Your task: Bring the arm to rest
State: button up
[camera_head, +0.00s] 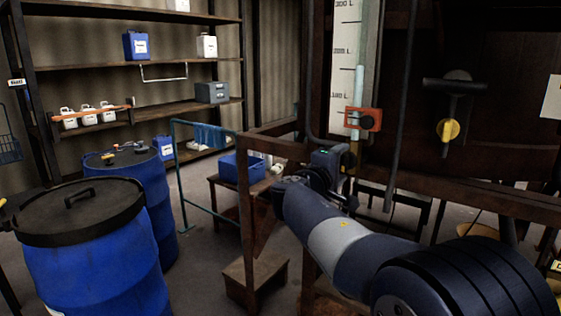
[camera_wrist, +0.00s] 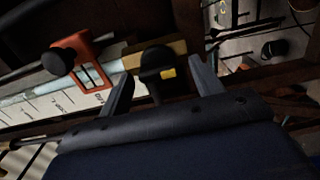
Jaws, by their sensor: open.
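My arm reaches from the lower right of the head view toward the middle, and its end with my gripper (camera_head: 322,172) is in front of the vat's rusty frame, below the level gauge. In the wrist view my gripper (camera_wrist: 160,66) is open, with its two grey fingers apart. A black knob with a yellow mark (camera_wrist: 155,62) shows between the fingers; I cannot tell whether they touch it. The orange-red slider (camera_head: 363,119) with its black knob sits on the white gauge scale (camera_head: 342,60), and it also shows left of the fingers in the wrist view (camera_wrist: 84,62).
A yellow-ended valve handle (camera_head: 447,130) is on the dark vat at right. Rusty beams (camera_head: 420,178) run close around my arm. Blue drums (camera_head: 85,255), a teal rail (camera_head: 181,180) and a low table with a blue bin (camera_head: 240,168) stand left. Some floor shows between them.

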jog(key=shift+s, duration=0.1)
jog(key=b+v, duration=0.1)
jog(key=v, duration=0.9)
jog(key=w+d+m, duration=0.4)
jog(key=w, duration=0.1)
jog(key=w+d+m+p, duration=0.1)
jog(key=w+d, duration=0.1)
jog(key=w, duration=0.1)
jog(key=shift+r+m, duration=0.2)
jog(key=shift+m, duration=0.2)
jog(key=m+p, duration=0.1)
jog(key=m, duration=0.1)
jog(key=m+p, duration=0.2)
jog(key=m, duration=0.1)
jog(key=shift+r, duration=0.2)
jog(key=m+p, duration=0.2)
jog(key=shift+r+m, duration=0.1)
jog(key=shift+m, duration=0.2)
jog(key=m+p, duration=0.1)
jog(key=p, duration=0.2)
jog(key=shift+d+r+m, duration=0.1)
jog(key=shift+m, duration=0.3)
jog(key=shift+p, duration=0.65)
